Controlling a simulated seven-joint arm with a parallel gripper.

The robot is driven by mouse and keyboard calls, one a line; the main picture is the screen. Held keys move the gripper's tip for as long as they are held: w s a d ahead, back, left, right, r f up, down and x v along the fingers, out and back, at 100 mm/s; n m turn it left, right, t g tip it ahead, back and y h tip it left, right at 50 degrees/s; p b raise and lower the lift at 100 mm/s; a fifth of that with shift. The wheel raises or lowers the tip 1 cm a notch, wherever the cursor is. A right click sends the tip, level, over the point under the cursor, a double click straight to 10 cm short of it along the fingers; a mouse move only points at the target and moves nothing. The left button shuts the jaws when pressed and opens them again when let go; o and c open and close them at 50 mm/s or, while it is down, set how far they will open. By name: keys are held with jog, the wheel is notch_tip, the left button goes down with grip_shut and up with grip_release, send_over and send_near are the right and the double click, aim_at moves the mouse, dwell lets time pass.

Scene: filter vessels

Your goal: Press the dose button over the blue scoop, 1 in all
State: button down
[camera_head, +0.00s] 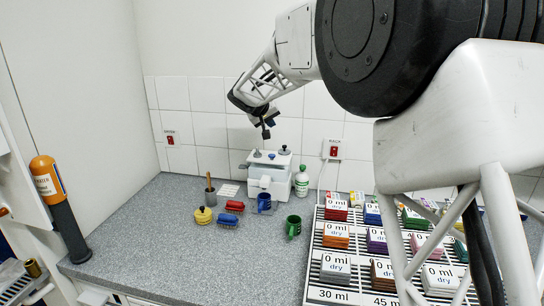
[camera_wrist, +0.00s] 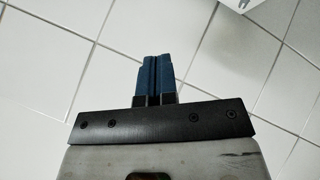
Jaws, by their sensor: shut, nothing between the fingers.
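A white dispenser (camera_head: 267,181) stands on the counter against the tiled wall. Small dark knobs or buttons sit on its top, including a grey one (camera_head: 257,154) at left and a wider dark one (camera_head: 284,151) at right. I cannot tell which is the dose button. A blue cup-like scoop (camera_head: 264,203) stands at the dispenser's front. My gripper (camera_head: 266,135) is above the dispenser's top, pointing down, and looks apart from it.
A slatted rack (camera_head: 316,262) at right holds several blocks labelled "0 ml dry". The counter's front left is clear.

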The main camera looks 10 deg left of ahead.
aim_at(270, 155)
jog(key=shift+f, duration=0.1)
dwell(0.3)
jog(key=shift+f, duration=4.3)
jog(key=shift+f, duration=1.1)
jog(key=shift+r, duration=0.15)
dwell(0.5)
jog(key=shift+r, duration=0.95)
jog(key=shift+r, duration=0.15)
jog(key=shift+r, duration=2.35)
